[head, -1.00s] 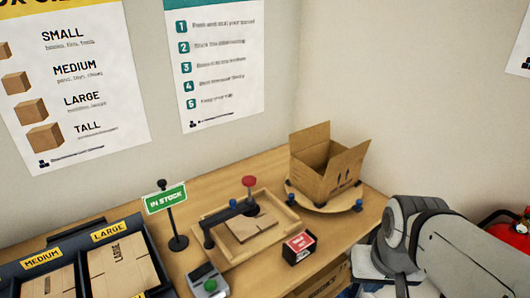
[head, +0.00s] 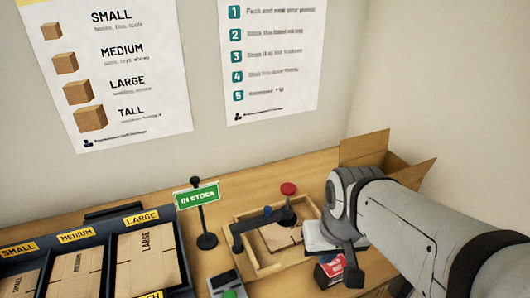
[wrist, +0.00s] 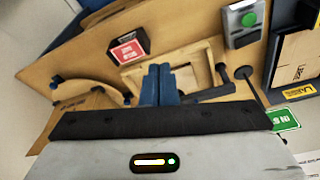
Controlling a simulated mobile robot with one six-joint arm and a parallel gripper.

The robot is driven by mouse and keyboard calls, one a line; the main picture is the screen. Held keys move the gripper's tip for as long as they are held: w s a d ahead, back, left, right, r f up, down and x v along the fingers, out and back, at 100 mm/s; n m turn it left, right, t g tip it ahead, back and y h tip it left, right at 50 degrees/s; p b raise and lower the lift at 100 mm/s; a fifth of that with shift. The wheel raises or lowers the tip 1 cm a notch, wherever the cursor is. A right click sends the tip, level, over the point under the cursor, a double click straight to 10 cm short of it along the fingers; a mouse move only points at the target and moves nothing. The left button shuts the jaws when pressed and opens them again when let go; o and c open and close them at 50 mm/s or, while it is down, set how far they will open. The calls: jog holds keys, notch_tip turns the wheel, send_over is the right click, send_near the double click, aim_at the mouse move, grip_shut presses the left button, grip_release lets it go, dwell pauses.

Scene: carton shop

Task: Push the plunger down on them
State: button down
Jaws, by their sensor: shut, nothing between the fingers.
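The plunger has a red knob (head: 288,188) over a dark foot on a black swing arm (head: 250,222). It stands above a wooden tray (head: 262,270) on the bench. Flat brown cardboard (head: 275,238) lies in the tray under it; whether the foot touches it I cannot tell. In the wrist view, my gripper (wrist: 160,70) shows blue fingers shut together and empty, in front of the tray (wrist: 212,52) and black arm (wrist: 215,91). The red knob is not visible there. In the head view my arm reaches in from the right, beside the tray, and its fingertips are unclear.
An open carton (head: 365,147) stands behind my arm, partly hidden. A red-faced box (head: 330,271) sits at the tray's right front. A green IN STOCK sign (head: 197,195), a grey device with a green button (wrist: 247,20) and a rack of flat cartons (head: 148,258) are on the left.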

jog(key=shift+a, duration=0.1)
jog(key=w+a+r+n+g+p, duration=0.1)
jog(key=w+r+n+p, duration=0.3)
jog(key=w, duration=0.3)
jog(key=w+a+r+n+p, duration=0.1)
jog(key=w+r+n+p, duration=0.25)
jog(key=w+n, duration=0.2)
jog(key=w+f+n+p, duration=0.1)
jog(key=w+n+p, duration=0.1)
jog(key=w+n, duration=0.2)
jog(key=w+f+n+g+p, duration=0.1)
jog(key=w+f+n+p, duration=0.1)
jog(key=w, duration=0.4)
jog(key=w+f+n+g+y+p, duration=0.1)
jog(key=w+n+p, duration=0.3)
jog(key=w+n, duration=0.2)
jog(key=shift+d+f, duration=0.2)
jog(key=shift+d, duration=0.1)
jog(key=shift+f, duration=0.1)
